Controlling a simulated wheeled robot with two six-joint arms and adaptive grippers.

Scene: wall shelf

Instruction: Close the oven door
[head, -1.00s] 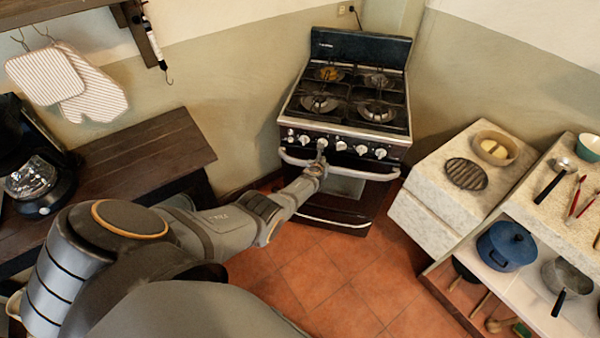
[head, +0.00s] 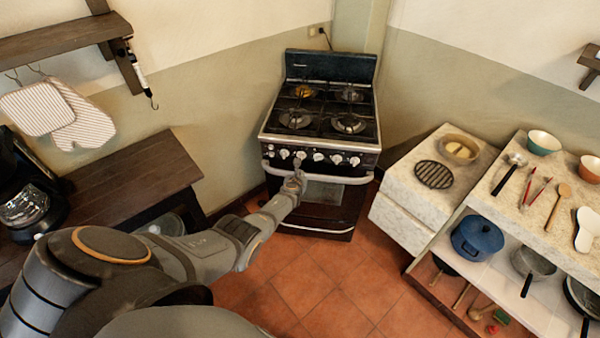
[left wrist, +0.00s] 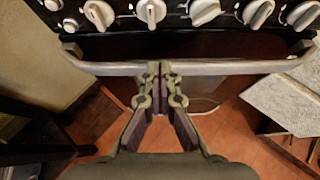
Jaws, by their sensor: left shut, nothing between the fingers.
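The oven (head: 318,130) is a dark stove with a gas hob and a row of white knobs. Its front door (head: 322,193) has a window and a pale bar handle (head: 335,179). The door looks upright or nearly so; I cannot tell whether a gap is left at its top. My left gripper (head: 299,168) is at the handle, left of its middle, just below the knobs. In the left wrist view the left gripper (left wrist: 160,70) is shut and empty, its fingertips overlapping the handle (left wrist: 225,68). Whether they touch it is unclear. My right gripper is out of view.
A dark wooden counter (head: 140,180) with a coffee maker (head: 30,190) is at the left. A stone-topped cabinet (head: 400,215) stands right of the oven, beside shelves holding a blue pot (head: 477,238) and pans. The tiled floor (head: 315,280) before the oven is clear.

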